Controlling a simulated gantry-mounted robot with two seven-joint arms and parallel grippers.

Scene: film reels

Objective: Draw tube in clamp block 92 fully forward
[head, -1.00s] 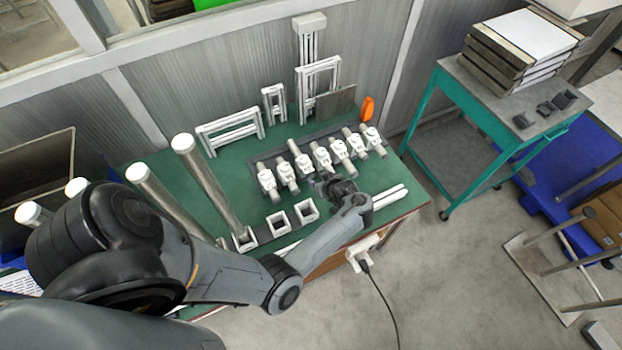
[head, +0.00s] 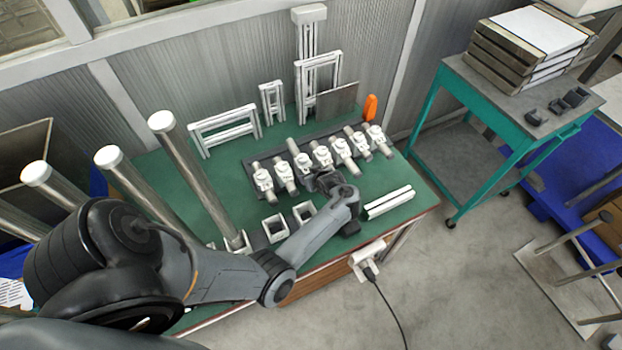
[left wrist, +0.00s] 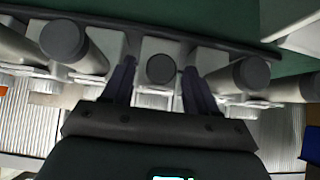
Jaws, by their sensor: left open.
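A row of several white clamp blocks (head: 263,181) holding grey tubes stands on a dark rail. I cannot read any block numbers, so I cannot tell which is 92. My left gripper (head: 322,181) is at the front of the row, near its middle. In the left wrist view my open gripper (left wrist: 159,72) has one finger on each side of a round tube end (left wrist: 160,69) in a white block. The neighbouring tubes, left (left wrist: 64,41) and right (left wrist: 251,74), stick out farther from their blocks. The fingers' contact with the tube is unclear. My right gripper is not in view.
Square white sockets (head: 275,228) and a tall tube (head: 195,175) stand left of my arm. White bars (head: 389,203) lie to the right on the green bench. White frames (head: 225,130), a grey plate (head: 337,103) and an orange object (head: 370,107) stand behind the row.

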